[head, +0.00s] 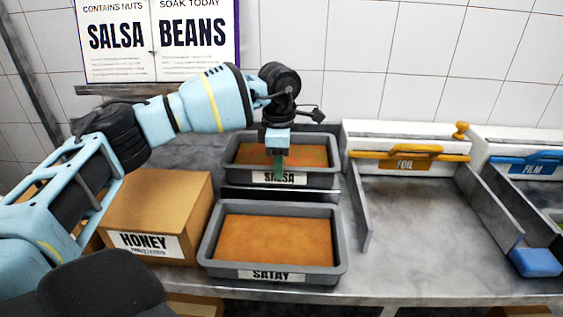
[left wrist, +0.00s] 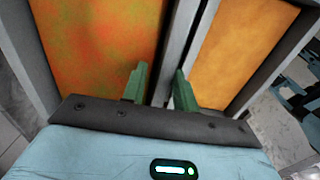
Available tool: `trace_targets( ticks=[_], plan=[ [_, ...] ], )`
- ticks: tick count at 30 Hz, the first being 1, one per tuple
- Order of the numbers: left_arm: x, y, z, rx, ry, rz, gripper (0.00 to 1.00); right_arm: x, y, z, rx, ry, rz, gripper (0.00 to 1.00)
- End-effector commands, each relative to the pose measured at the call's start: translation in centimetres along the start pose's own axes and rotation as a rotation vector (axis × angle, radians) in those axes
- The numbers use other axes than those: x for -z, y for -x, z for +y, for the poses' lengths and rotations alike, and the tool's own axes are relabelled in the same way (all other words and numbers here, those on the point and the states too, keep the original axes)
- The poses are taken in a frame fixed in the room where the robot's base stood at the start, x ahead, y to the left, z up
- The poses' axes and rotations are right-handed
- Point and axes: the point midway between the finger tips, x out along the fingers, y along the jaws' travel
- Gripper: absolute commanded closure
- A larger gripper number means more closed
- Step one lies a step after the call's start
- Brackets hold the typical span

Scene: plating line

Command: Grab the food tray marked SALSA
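The SALSA tray (head: 236,165) is a grey tray of orange food with green flecks, at the back of the counter, its label (head: 290,180) partly covered by a fingertip. My left gripper (head: 278,165) points down at its front wall. In the left wrist view, the green fingers (left wrist: 161,85) stand apart, one over the SALSA food (left wrist: 95,45), the other on the side of the neighbouring tray. The tray's grey wall (left wrist: 178,40) runs up between them; I cannot tell whether they touch it. My right gripper is not in view.
The SATAY tray (head: 208,245) stands just in front. A HONEY carton (head: 155,210) is to the left. A FOIL dispenser (head: 405,160) and a FILM dispenser (head: 525,165) with metal dividers stand to the right. A sign (head: 155,40) hangs behind. Counter between the dividers (head: 430,220) is clear.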

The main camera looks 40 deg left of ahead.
Motion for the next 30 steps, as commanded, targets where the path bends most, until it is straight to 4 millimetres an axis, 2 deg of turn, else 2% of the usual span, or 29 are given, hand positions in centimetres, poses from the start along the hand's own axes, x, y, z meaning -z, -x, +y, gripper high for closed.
trace_targets(
  ticks=[2, 9, 18, 30],
  plan=[
    [0.01, 0.00, 0.00, 0.000, 0.000, 0.000, 0.71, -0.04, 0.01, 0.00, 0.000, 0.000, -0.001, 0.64],
    [0.00, 0.02, 0.00, 0.000, 0.000, 0.000, 1.00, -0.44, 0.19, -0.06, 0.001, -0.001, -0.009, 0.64],
    [-0.01, 0.04, 0.00, 0.000, 0.000, 0.000, 1.00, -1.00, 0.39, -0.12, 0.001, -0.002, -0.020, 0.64],
    [-0.02, 0.06, 0.00, 0.000, 0.000, 0.000, 1.00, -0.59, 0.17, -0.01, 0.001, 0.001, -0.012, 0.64]
  ],
)
